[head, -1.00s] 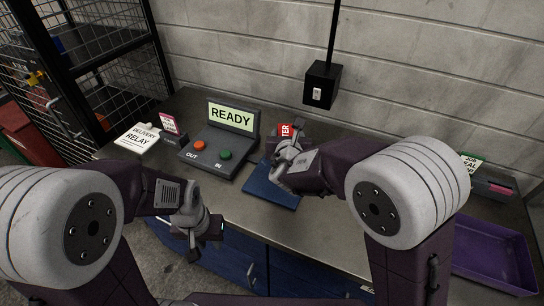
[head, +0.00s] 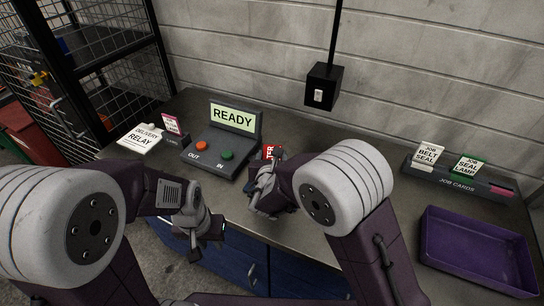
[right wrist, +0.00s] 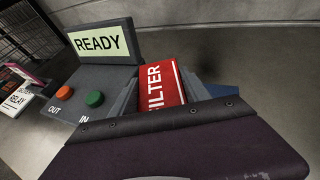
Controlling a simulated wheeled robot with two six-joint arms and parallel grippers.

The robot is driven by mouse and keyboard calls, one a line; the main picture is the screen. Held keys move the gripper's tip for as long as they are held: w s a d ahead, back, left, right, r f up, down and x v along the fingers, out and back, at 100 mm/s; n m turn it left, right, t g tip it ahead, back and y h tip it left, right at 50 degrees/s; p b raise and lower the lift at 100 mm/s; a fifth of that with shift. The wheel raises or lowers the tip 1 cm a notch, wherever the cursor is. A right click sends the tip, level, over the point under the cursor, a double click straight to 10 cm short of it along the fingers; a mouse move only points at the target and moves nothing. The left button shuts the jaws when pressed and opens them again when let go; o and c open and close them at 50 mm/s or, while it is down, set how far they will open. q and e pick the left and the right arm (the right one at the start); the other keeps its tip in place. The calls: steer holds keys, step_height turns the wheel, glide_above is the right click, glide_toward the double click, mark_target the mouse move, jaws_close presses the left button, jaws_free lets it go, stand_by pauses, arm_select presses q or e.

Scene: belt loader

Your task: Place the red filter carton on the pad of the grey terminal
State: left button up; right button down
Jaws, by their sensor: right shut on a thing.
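The red filter carton (head: 271,151), with white lettering, is held in my right gripper (head: 264,177), just right of the grey terminal (head: 205,150). The right wrist view shows more of the carton (right wrist: 160,84) between two grey finger sides, with the terminal (right wrist: 110,75) close to its left. The terminal has a lit READY screen, an orange OUT button and a green IN button. A blue flat surface (right wrist: 217,90) shows in part beside the carton. Whether the carton touches anything below is hidden. My left gripper (head: 212,231) hangs by the table's front edge; its finger gap is unclear.
A job card rack (head: 455,183) and a purple tray (head: 478,250) are at the right. A black wall box (head: 322,87) hangs behind. The middle back of the table is clear.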

steer(key=c, duration=0.9)
jaws_free()
steer(key=shift+f, duration=0.15)
steer(key=shift+c, duration=0.2)
steer(key=o, duration=0.4)
steer(key=shift+r, duration=0.25)
steer(key=shift+s, duration=0.35)
steer(key=v, duration=1.1)
steer(key=shift+s+r, duration=0.15)
steer(key=shift+d, duration=0.1)
